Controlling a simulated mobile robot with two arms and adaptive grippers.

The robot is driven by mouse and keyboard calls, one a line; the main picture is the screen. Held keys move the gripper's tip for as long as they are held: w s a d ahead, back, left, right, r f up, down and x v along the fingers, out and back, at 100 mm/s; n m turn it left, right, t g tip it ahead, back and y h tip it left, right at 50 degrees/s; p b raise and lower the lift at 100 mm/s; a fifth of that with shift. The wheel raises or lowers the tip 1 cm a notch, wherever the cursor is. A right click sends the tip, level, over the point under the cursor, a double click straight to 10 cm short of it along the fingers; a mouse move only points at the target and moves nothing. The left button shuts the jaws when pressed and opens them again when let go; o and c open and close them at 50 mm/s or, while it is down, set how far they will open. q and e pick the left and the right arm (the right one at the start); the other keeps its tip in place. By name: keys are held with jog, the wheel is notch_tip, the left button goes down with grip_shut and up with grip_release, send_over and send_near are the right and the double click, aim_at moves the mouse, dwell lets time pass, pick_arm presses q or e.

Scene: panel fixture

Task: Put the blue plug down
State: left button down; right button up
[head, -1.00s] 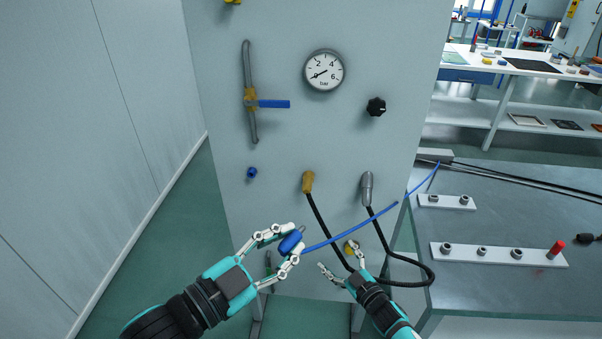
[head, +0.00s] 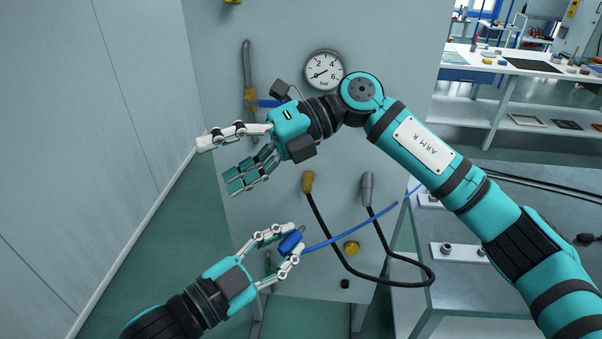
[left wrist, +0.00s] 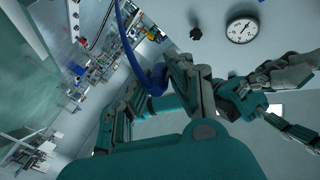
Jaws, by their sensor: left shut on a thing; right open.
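The blue plug (head: 291,242) is held between the fingers of my left gripper (head: 293,241), in front of the lower panel. Its blue cable (head: 345,235) runs off to the right, toward the bench. In the left wrist view the plug (left wrist: 156,76) shows between the fingers, with the cable rising from it. My right gripper (head: 216,165) is open and empty, above and left of the plug, in front of the panel's left side. It hides the small blue fitting seen there earlier on the panel.
A grey bench (head: 465,292) with socket strips stands at right.

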jog(key=s+d+n+t+h, duration=0.2)
jog(key=s+d+n+h, duration=0.15)
jog(key=h, duration=0.25)
pick_arm(q)
jog(key=shift+s, duration=0.1)
pick_arm(e)
jog(key=t+h, duration=0.5)
jog(key=h, duration=0.1)
send_near(291, 235)
jog(key=f, duration=0.6)
jog(key=a+f, duration=0.1)
jog(key=f, duration=0.2)
jog(key=shift+w+f, duration=0.1)
jog(key=shift+w, duration=0.25)
jog(key=c, duration=1.2)
pick_arm(q)
jog(key=c, duration=1.7)
grip_release()
jog(key=o, duration=0.6)
pick_arm(e)
jog(key=shift+c, duration=1.4)
